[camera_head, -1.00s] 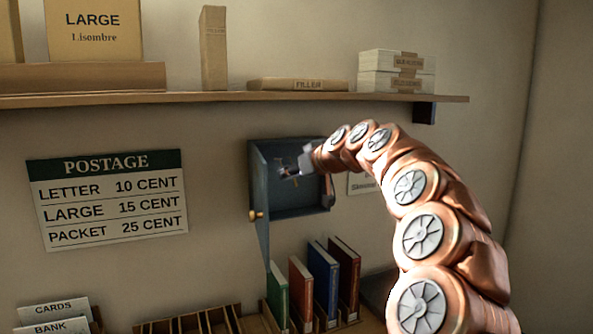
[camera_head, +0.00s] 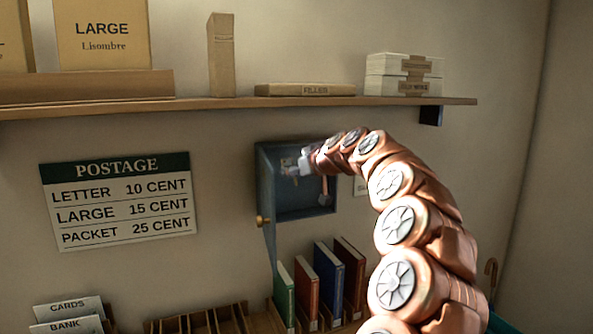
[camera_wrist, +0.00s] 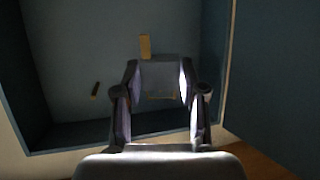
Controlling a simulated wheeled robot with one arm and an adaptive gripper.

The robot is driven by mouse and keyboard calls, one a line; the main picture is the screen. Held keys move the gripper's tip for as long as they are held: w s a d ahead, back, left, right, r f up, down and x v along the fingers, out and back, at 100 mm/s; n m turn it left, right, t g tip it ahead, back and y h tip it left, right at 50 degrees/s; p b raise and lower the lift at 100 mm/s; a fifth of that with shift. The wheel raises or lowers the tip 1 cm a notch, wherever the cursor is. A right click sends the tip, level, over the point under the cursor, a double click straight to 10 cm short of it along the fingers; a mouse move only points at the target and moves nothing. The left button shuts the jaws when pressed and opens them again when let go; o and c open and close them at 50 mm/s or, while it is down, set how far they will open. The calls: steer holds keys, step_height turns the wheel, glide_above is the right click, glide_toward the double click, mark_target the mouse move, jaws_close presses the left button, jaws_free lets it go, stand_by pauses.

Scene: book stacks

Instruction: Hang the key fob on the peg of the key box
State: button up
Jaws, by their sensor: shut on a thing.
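The key box (camera_head: 262,185) is a blue-grey open box on the wall under the shelf, with its door swung out to the left. My gripper (camera_head: 292,168) is at the mouth of the box, pointing left into it. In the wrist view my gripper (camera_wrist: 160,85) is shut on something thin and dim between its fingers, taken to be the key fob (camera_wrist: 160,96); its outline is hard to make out. A brass peg-like piece (camera_wrist: 145,46) shows just beyond the fingertips, and a smaller one (camera_wrist: 95,90) shows to the left. I cannot tell whether fob and peg touch.
A wooden shelf (camera_head: 200,104) with boxes runs above the key box. Upright books (camera_head: 328,280) stand below it, beside wooden dividers (camera_head: 200,322). A postage sign (camera_head: 118,202) hangs to the left. The box walls lie close around my gripper.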

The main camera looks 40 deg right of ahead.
steer(key=shift+w+d+p, duration=0.1)
steer(key=shift+w+p, duration=0.3)
steer(key=shift+w, duration=0.05)
steer(key=shift+w+d+f+b, duration=0.1)
steer(key=shift+w+f+b, duration=0.15)
steer(key=shift+b, duration=0.1)
steer(key=shift+w+b, duration=0.3)
steer(key=shift+b, duration=0.15)
steer(key=shift+r, duration=0.1)
steer(key=o, duration=1)
